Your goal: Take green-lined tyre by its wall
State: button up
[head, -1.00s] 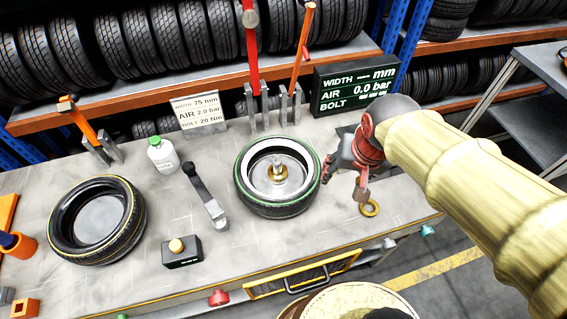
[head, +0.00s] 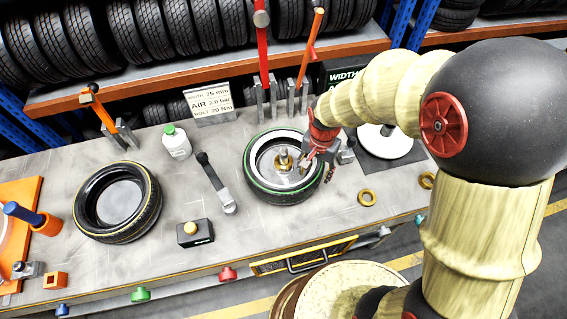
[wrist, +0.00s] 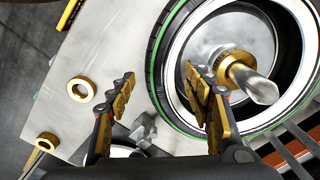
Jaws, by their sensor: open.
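The green-lined tyre (head: 256,186) lies flat on the grey workbench around a metal hub with a brass nut (head: 284,161). A white ring shows inside its green line. My gripper (head: 308,165) is over the tyre's right side in the head view, pointing down. In the wrist view my gripper (wrist: 155,80) is open, and the tyre's wall (wrist: 157,58) passes between its fingers. One finger is on the outer side, the other over the opening beside the brass nut. I cannot tell whether either finger touches the tyre.
A yellow-lined tyre (head: 88,225) lies at the left. Upright levers (head: 262,60) rise behind. Brass rings (head: 367,198) lie at the right.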

aim_at(315, 173)
jog(key=shift+d+f, duration=0.1)
jog(key=shift+f, duration=1.85)
jog(key=shift+c, duration=0.9)
jog(key=c, duration=1.1)
grip_shut()
jog(key=shift+w+r, duration=0.15)
